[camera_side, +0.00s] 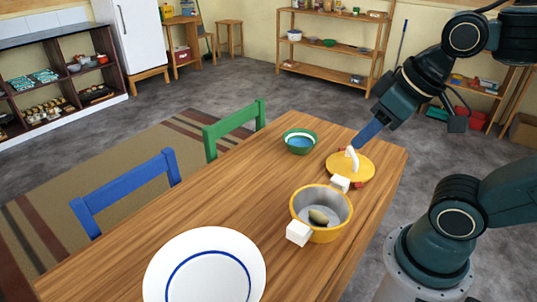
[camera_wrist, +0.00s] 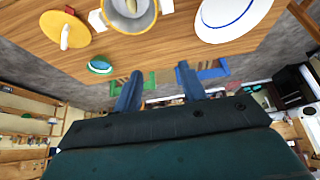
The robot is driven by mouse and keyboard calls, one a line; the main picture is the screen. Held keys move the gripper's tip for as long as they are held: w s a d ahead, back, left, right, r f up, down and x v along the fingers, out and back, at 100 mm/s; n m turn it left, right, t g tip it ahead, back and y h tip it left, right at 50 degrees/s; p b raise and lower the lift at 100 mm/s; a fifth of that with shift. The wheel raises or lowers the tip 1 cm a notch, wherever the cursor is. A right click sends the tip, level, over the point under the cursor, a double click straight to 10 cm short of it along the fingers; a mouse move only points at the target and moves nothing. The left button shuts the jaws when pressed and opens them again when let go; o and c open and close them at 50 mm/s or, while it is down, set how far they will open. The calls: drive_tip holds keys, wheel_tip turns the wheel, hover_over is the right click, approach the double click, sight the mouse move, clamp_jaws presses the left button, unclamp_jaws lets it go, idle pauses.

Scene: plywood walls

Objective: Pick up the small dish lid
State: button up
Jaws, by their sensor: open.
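The yellow lid (camera_side: 363,172) with a white upright handle (camera_side: 352,158) lies flat on the wooden table near its far right end. It also shows at the upper left in the wrist view (camera_wrist: 52,27). My gripper (camera_side: 358,147) has blue fingers and appears just above and beside the handle in the side view; contact cannot be told. In the wrist view my gripper (camera_wrist: 160,71) is open with nothing between the fingers, and the lid lies well to the left of them.
A yellow pot (camera_side: 324,235) with white handles stands close to the lid, holding a brownish-green item (camera_side: 318,216). A green bowl (camera_side: 299,150) is behind. A white plate (camera_side: 178,270) with a blue ring lies at the front. Blue (camera_side: 125,186) and green (camera_side: 232,125) chairs line the left edge.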

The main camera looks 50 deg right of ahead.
drive_tip(key=shift+w+d, duration=0.1)
drive_tip(key=w+d+m+g+h, duration=0.1)
drive_tip(key=w+d+m, duration=0.2)
drive_tip(key=w+d, duration=0.4)
drive_tip(key=m+g+h, duration=0.1)
drive_tip(key=m+g, duration=0.4)
drive_tip(key=m, duration=0.2)
hover_over(353, 152)
drive_tip(key=a, duration=0.2)
wheel_tip(353, 152, down, 19)
drive_tip(key=shift+w+d+f, duration=0.1)
drive_tip(key=shift+d+f, duration=0.15)
drive_tip(key=shift+f, duration=1.15)
drive_tip(key=shift+s+d+f, duration=0.1)
drive_tip(key=shift+d+f, duration=0.15)
drive_tip(key=shift+f, duration=1.1)
drive_tip(key=shift+w+d+f, duration=0.1)
drive_tip(key=shift+d+f, duration=0.15)
drive_tip(key=shift+f, duration=1.15)
